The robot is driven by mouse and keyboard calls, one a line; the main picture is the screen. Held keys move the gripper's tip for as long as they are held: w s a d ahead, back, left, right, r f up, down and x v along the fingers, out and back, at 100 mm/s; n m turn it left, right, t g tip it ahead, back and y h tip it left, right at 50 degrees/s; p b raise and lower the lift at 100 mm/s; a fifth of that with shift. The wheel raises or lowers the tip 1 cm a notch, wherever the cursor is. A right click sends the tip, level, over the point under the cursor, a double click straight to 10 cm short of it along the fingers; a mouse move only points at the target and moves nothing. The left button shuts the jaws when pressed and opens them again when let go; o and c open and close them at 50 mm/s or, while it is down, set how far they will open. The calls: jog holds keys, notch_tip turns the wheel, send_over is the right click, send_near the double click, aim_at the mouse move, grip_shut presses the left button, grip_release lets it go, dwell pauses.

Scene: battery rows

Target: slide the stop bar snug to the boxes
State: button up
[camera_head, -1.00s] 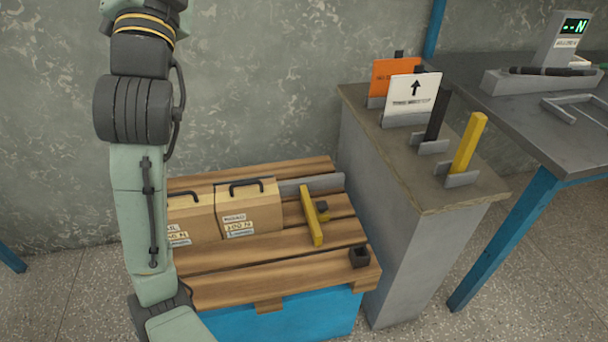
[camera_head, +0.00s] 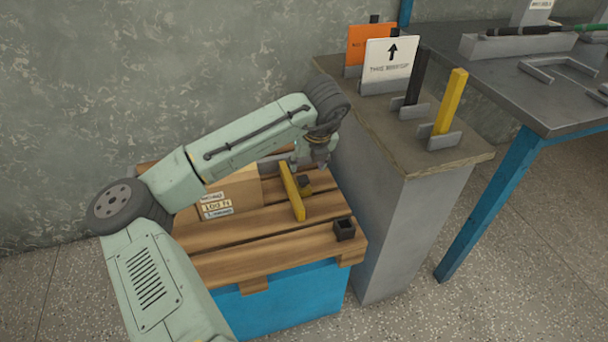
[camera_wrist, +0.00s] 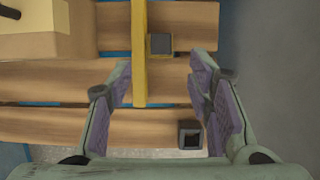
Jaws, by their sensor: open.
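The stop bar (camera_head: 291,190) is a yellow bar lying across the pallet slats, with a small dark block (camera_wrist: 161,44) on its right side. A tan box (camera_head: 238,194) with a label stands to its left; my arm hides the other box. The wrist view shows the box's edge (camera_wrist: 72,45) and a strip of bare wood between it and the bar (camera_wrist: 139,60). My gripper (camera_wrist: 162,80) is open and points down over the pallet. In the wrist view the bar and block appear between its fingers, the bar close to the left finger. I cannot tell its height above them.
A dark square socket (camera_head: 344,229) sits at the pallet's front right corner. A grey rail (camera_head: 276,160) runs behind the bar. A pedestal (camera_head: 388,200) with signs and upright bars stands close to the right.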

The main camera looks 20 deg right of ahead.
aim_at(303, 179)
jog(key=x, duration=0.8)
jog(key=shift+w+f, duration=0.1)
jog(key=shift+f, duration=0.15)
jog(key=shift+c, duration=0.4)
grip_shut()
